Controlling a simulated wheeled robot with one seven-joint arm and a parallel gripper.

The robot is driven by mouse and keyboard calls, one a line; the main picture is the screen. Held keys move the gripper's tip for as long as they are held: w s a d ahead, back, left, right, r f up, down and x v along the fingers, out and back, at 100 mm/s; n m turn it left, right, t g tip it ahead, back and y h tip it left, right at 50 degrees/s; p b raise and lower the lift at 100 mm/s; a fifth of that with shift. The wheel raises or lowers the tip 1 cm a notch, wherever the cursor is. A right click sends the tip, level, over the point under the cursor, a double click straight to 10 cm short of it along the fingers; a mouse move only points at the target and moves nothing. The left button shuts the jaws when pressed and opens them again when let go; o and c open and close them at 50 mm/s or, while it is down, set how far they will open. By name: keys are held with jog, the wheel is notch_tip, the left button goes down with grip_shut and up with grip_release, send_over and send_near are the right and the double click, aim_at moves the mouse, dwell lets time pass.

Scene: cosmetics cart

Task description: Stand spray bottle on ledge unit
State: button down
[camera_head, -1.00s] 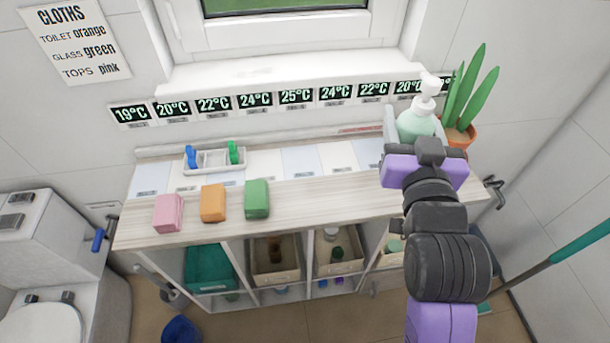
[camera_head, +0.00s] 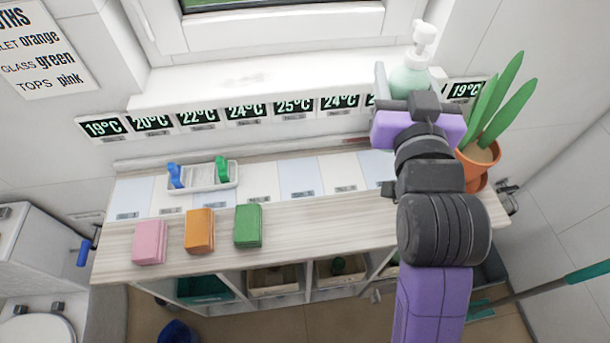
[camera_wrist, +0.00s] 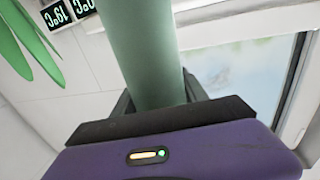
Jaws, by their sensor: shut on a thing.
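The spray bottle (camera_head: 408,78) is pale green with a white pump head (camera_head: 424,36). My gripper (camera_head: 410,100) is shut on it and holds it near the right end of the window sill, in front of the wall. In the wrist view the green bottle body (camera_wrist: 145,50) stands between the dark fingers. In the head view my gripper and arm hide its lower part. The ledge unit (camera_head: 330,222) is a long pale wood top with white and pale blue labelled panels along its back.
A potted plant (camera_head: 480,152) stands right of my arm. Pink (camera_head: 150,243), orange (camera_head: 199,230) and green (camera_head: 248,225) cloths lie on the left half. A white tray (camera_head: 203,180) with blue and green items sits behind them. Temperature displays (camera_head: 245,111) line the wall. The middle top is clear.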

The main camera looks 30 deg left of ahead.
notch_tip(320, 180, down, 20)
jog(key=shift+w+a+p, duration=0.15)
jog(key=shift+w+p, duration=0.2)
dwell(0.4)
jog(key=shift+r, duration=0.1)
jog(key=c, duration=0.6)
grip_release()
jog(key=shift+f, duration=0.2)
jog(key=shift+r, duration=0.15)
jog(key=b+v, duration=0.2)
jog(key=v, duration=1)
